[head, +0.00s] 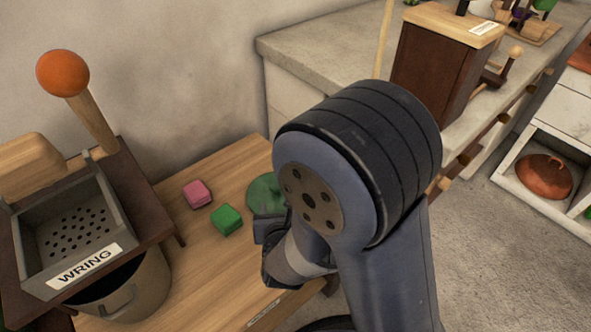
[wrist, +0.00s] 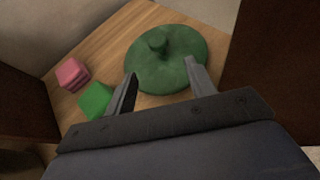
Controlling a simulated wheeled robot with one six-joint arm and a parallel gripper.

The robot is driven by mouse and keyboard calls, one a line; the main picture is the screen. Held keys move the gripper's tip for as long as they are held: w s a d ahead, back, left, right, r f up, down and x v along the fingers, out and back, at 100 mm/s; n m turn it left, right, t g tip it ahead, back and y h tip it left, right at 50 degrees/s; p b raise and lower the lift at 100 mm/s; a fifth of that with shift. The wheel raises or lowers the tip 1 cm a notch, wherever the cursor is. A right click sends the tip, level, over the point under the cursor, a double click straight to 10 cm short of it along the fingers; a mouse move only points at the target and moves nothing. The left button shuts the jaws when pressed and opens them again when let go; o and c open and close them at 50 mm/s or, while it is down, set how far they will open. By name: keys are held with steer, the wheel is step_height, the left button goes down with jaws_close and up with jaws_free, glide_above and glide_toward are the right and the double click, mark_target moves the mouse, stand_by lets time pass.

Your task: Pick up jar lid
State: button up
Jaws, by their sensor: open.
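A round green lid with a small knob, the jar lid (wrist: 178,72), lies on the wooden table. In the wrist view its knob points up and it lies just beyond and between my fingertips. In the head view the lid (head: 264,190) is partly hidden behind my arm. My gripper (wrist: 162,82) is open and empty, with its two fingers spread over the near part of the lid. I cannot tell whether the fingers touch it. In the head view my gripper (head: 268,232) is mostly hidden by my own arm.
A green block (head: 227,219) and a pink block (head: 198,194) lie left of the lid on the table (head: 190,255). A wringer box labelled WRING (head: 85,262) sits over a bucket (head: 135,295) at the left. A stone counter with a dark wooden box (head: 425,70) stands at the right.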

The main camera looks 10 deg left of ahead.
steer(key=b, duration=0.1)
glide_above(279, 207)
step_height(279, 207, down, 2)
steer(key=shift+f, duration=0.1)
steer(key=b+x, duration=0.1)
steer(key=x, duration=0.4)
steer(key=shift+w+a+b, duration=0.15)
steer(key=shift+a+b, duration=0.15)
steer(key=shift+b, duration=0.05)
steer(key=shift+c, duration=0.4)
jaws_close()
